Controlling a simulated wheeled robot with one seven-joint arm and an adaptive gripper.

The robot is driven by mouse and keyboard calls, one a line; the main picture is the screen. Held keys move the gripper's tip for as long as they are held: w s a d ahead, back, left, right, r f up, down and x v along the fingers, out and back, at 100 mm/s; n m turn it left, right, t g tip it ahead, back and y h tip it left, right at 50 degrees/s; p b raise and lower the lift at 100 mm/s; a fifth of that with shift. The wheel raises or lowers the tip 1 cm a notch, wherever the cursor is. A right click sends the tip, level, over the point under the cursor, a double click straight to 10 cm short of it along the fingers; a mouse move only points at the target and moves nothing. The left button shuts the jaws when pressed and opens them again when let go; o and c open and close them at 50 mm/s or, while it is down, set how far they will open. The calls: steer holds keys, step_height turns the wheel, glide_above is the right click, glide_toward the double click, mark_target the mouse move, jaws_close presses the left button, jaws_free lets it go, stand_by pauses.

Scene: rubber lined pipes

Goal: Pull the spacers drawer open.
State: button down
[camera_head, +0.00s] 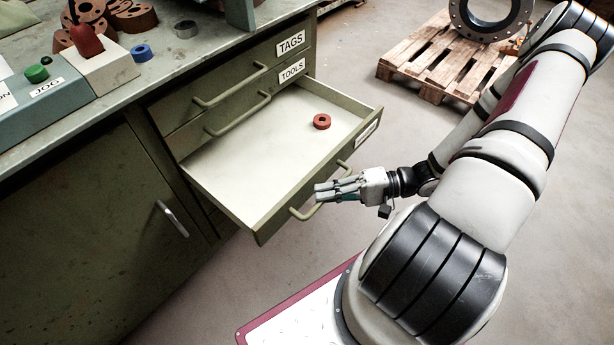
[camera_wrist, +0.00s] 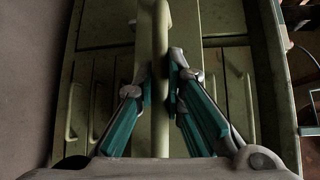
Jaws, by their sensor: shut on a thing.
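The spacers drawer (camera_head: 262,165) is the lowest of the three drawers in view and is pulled well out of the green cabinet. A red ring (camera_head: 321,121) lies on its pale floor. Its front label is seen too edge-on to read. My gripper (camera_head: 322,190) is at the drawer's front, with its fingers at the bar handle (camera_head: 304,213). In the wrist view the handle bar (camera_wrist: 160,70) runs between the two fingers (camera_wrist: 160,85), which are shut on it.
The drawers labelled TAGS (camera_head: 291,42) and TOOLS (camera_head: 292,70) are shut above. The bench top (camera_head: 170,60) holds a jog box (camera_head: 50,95), a blue ring (camera_head: 141,53) and several brown flanges. Open floor lies before the drawer.

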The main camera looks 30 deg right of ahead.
steer(key=shift+s+d+f, duration=0.1)
steer(key=shift+s+d, duration=0.2)
steer(key=shift+s, duration=0.5)
steer(key=shift+s+d, duration=0.3)
steer(key=shift+s, duration=0.5)
steer(key=c, duration=1.9)
jaws_free()
steer(key=v, duration=1.2)
